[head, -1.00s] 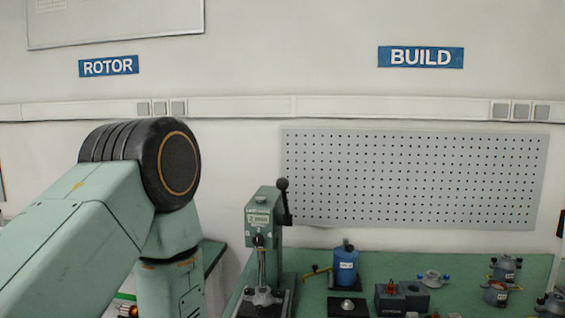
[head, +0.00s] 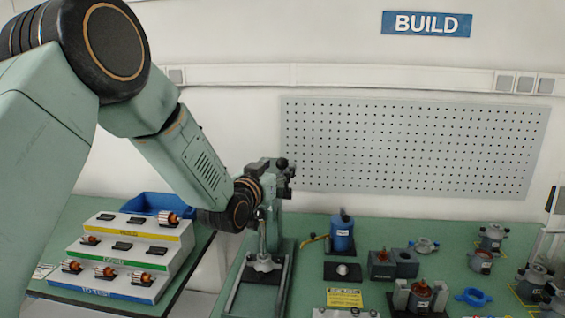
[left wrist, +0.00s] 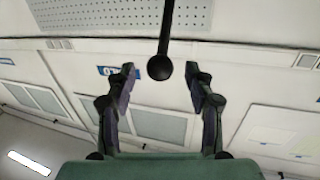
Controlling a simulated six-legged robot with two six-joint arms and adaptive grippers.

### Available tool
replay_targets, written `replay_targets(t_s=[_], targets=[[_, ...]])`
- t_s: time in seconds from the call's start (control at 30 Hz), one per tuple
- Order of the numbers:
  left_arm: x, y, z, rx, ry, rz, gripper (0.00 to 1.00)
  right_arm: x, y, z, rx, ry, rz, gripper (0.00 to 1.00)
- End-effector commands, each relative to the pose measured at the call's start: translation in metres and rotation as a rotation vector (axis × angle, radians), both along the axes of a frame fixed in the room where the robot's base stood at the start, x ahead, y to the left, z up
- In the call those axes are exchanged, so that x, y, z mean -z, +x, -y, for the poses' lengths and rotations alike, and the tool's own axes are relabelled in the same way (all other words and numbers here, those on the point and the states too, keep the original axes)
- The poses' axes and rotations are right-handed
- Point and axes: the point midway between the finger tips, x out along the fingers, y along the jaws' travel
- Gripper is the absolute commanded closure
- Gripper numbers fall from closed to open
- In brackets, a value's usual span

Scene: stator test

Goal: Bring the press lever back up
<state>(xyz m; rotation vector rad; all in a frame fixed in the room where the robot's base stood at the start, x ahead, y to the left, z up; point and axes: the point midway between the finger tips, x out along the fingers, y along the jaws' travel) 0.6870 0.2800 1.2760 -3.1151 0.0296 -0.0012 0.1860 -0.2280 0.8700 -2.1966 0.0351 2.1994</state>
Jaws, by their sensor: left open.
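The green arbor press (head: 272,228) stands at the left edge of the middle bench, its head mostly hidden by my left arm and gripper. Its lever ends in a black ball knob (head: 281,163) beside my left gripper (head: 288,175). In the left wrist view the lever is a thin dark rod (left wrist: 166,25) coming down from the top edge to the round knob (left wrist: 160,67). My left gripper (left wrist: 160,72) is open, with its fingers to the left and right of the knob, apparently touching neither side. How far along the fingers the knob lies is unclear. My right gripper is not in view.
A tiered rotor rack (head: 125,255) and blue bin (head: 160,203) stand on the left bench. A pegboard (head: 415,145) hangs behind.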

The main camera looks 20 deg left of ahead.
Motion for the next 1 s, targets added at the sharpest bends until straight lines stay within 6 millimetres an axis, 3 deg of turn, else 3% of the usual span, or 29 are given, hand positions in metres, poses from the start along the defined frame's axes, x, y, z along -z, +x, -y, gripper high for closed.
replay_targets(t_s=[0.3, 0.7, 1.0], targets=[[0.000, 0.032, 0.001, 0.001, 0.000, -0.001, 0.46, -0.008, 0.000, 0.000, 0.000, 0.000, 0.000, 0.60], [0.000, 0.037, 0.001, 0.001, -0.001, -0.002, 0.46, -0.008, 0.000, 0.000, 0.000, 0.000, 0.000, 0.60], [0.000, 0.037, 0.001, 0.001, -0.001, -0.002, 0.72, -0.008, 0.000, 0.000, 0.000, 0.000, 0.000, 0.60]])
